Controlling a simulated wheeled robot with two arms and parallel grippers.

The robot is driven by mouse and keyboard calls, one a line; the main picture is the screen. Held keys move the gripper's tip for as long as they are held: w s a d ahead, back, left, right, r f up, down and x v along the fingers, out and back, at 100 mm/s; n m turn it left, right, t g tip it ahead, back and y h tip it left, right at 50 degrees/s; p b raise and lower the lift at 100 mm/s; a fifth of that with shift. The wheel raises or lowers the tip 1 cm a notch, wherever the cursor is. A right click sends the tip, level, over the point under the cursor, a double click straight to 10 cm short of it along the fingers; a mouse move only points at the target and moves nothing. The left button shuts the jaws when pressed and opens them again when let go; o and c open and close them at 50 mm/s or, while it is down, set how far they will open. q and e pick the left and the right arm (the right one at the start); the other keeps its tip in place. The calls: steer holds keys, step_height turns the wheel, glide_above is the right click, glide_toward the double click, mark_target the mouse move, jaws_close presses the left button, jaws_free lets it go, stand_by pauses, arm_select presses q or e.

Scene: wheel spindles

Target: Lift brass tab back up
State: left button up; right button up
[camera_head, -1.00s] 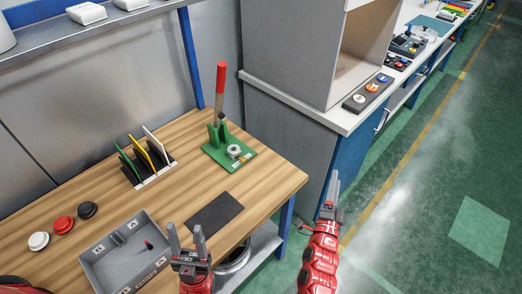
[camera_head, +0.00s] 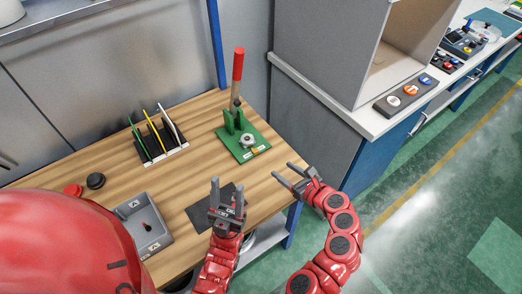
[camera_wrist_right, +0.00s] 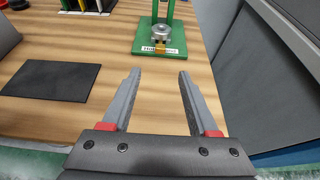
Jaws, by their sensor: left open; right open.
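A green fixture (camera_head: 242,140) with an upright lever with a red handle (camera_head: 238,64) stands at the back right of the wooden table. A round metal part (camera_head: 247,140) sits on its base, and a small brass tab (camera_head: 256,151) lies at the base's front edge beside it. In the right wrist view the brass tab (camera_wrist_right: 161,50) shows just in front of the metal part (camera_wrist_right: 162,34). My right gripper (camera_head: 283,172) is open and empty, short of the fixture near the table's right edge. My left gripper (camera_head: 227,192) is open and empty over the black mat.
A black mat (camera_head: 204,210) lies in front of the fixture. A rack (camera_head: 160,150) with coloured plates stands left of it. A grey tray (camera_head: 150,227) and red and black discs (camera_head: 96,180) are further left. A grey cabinet (camera_head: 310,60) rises to the right.

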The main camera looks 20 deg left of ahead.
mark_target(256, 150)
steer(key=p+x, duration=0.1)
steer(key=x, duration=1.3)
steer(key=shift+w+f, duration=0.1)
steer(key=shift+f, duration=0.15)
steer(key=shift+x, duration=0.85)
jaws_close()
stand_by(0.4)
